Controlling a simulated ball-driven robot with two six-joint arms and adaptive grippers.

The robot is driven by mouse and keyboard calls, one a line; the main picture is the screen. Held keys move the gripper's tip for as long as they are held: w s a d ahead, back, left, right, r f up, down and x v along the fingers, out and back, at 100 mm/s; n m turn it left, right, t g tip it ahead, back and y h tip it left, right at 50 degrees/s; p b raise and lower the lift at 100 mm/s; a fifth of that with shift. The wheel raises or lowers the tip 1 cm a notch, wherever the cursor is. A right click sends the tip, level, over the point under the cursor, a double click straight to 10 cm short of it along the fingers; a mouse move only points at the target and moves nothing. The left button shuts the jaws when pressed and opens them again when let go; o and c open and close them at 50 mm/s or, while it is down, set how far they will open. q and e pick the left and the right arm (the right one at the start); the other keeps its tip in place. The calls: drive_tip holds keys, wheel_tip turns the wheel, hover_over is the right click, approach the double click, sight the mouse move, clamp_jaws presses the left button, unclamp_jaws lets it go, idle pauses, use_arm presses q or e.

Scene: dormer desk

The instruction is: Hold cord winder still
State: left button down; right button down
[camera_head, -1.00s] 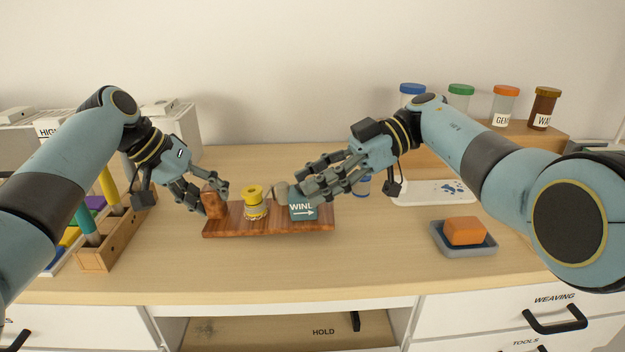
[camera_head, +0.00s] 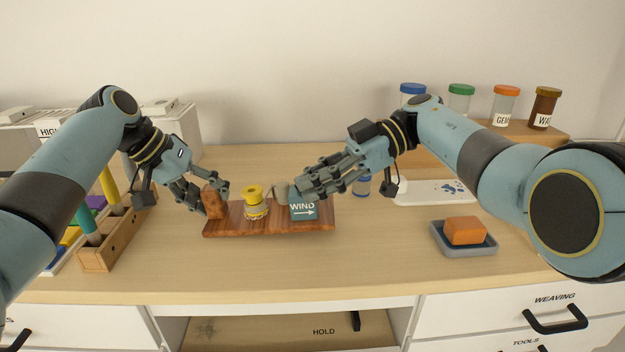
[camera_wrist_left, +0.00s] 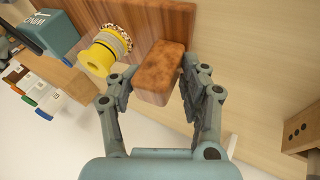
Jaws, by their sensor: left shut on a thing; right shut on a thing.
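The cord winder is a reddish-brown wooden board (camera_head: 235,230) on the desk. A brown wooden block (camera_head: 212,203) stands at its left end, a yellow spool (camera_head: 254,203) in the middle, and a teal block marked WIND with an arrow (camera_head: 303,209) at the right. My left gripper (camera_head: 214,191) is shut on the brown block. In the left wrist view, the block (camera_wrist_left: 160,73) sits between its fingers. My right gripper (camera_head: 290,192) is at the right part of the winder, shut on a small greyish piece (camera_head: 281,192) above the board; its fingers partly hide it.
A wooden rack (camera_head: 112,243) with coloured handles stands to the left. A grey dish (camera_head: 463,247) with an orange block (camera_head: 466,231) lies to the right. Lidded jars (camera_head: 505,106) stand on a shelf behind. The desk front is clear.

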drive_tip(key=shift+w+d+f+n+g+h, duration=0.15)
drive_tip(key=shift+w+n+g+h, duration=0.15)
drive_tip(key=shift+w+n+g, duration=0.15)
drive_tip(key=shift+s, duration=0.15)
drive_tip(key=shift+s+n+g, duration=0.2)
drive_tip(key=shift+n+g, duration=0.05)
drive_tip(key=shift+g, duration=0.2)
drive_tip(key=c, duration=1.2)
unclamp_jaws()
drive_tip(key=shift+d, duration=0.1)
drive_tip(key=shift+r, duration=0.25)
wheel_tip(320, 180, up, 10)
drive_tip(key=shift+f, duration=0.1)
